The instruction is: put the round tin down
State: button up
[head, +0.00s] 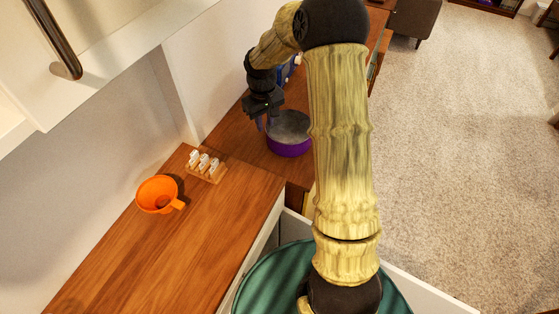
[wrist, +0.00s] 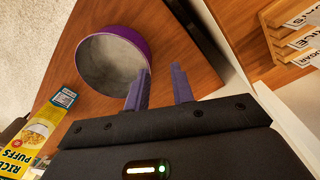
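The round tin (head: 289,148) is purple outside with a grey, open-topped inside. It appears to stand upright on the lower wooden surface, beyond the nearer counter. In the wrist view the tin (wrist: 138,42) is at upper left. My gripper (head: 263,122) is at the tin's left side in the head view. In the wrist view my gripper (wrist: 159,68) shows two purple fingers with a clear gap between them and no tin wall in the gap. One finger overlaps the tin's rim in the picture; I cannot tell whether it touches.
An orange funnel (head: 158,195) and a small wooden rack of white labels (head: 205,166) stand on the nearer counter (head: 190,250). A yellow Rice Puffs box (wrist: 32,138) is close by the tin. A white wall runs along the left.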

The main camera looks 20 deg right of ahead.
jog(key=s+a+r+m+t, duration=0.1)
jog(key=s+r, duration=0.2)
jog(key=s, duration=0.8)
jog(key=s+a+r+m+t, duration=0.1)
jog(key=s+a+r+m, duration=0.1)
jog(key=s, duration=0.9)
jog(key=shift+r, duration=0.7)
